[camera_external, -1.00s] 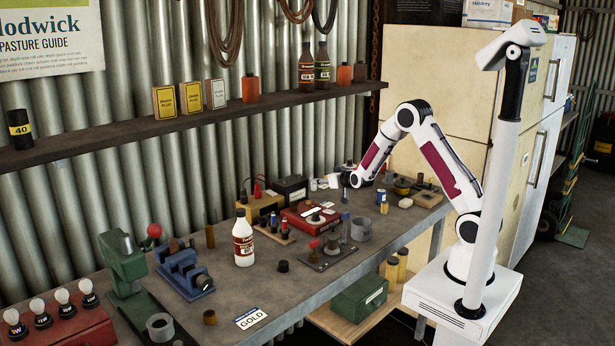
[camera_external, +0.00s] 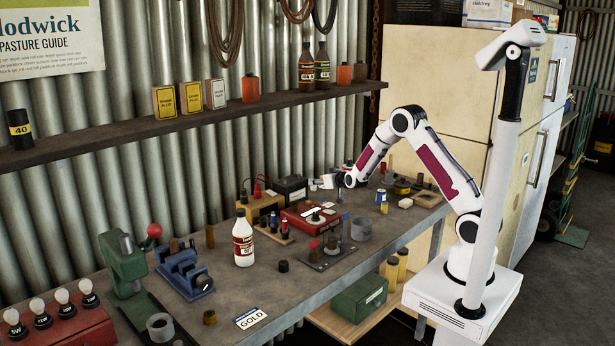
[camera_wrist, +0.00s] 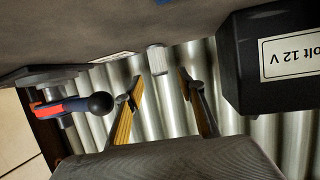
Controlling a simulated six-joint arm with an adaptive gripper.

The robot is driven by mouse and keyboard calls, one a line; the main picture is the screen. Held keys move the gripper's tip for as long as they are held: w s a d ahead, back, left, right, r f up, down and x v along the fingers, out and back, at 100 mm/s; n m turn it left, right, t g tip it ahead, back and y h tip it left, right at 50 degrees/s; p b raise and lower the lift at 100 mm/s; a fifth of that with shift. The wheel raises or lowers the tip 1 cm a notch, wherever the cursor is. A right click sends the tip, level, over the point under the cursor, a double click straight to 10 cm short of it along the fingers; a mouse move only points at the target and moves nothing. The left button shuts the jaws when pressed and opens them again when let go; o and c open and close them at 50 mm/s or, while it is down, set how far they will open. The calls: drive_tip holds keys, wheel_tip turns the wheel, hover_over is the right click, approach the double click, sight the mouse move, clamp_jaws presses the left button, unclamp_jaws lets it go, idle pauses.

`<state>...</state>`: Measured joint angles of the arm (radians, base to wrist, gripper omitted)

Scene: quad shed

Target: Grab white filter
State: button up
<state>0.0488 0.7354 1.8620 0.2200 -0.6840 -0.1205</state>
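A small white ribbed cylinder that looks like the white filter (camera_wrist: 157,60) stands on the bench in the wrist view, near the corrugated wall. My gripper (camera_wrist: 157,84) is open, with its two yellow-padded fingers apart. The filter shows beyond the fingertips, roughly centred between them, and nothing is held. In the external view my wrist is low over the far part of the bench, beside the battery. I cannot surely pick out the filter or the fingertips there.
A black 12 V battery (camera_wrist: 268,65) stands close to the right of my fingers in the wrist view. A red-and-blue tool with a black knob (camera_wrist: 99,104) is at the left. A red box (camera_external: 309,214) and white bottle (camera_external: 243,240) stand on the crowded bench (camera_external: 270,318).

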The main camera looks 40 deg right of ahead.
drive_tip(key=shift+x, duration=2)
drive_tip(key=c, duration=1)
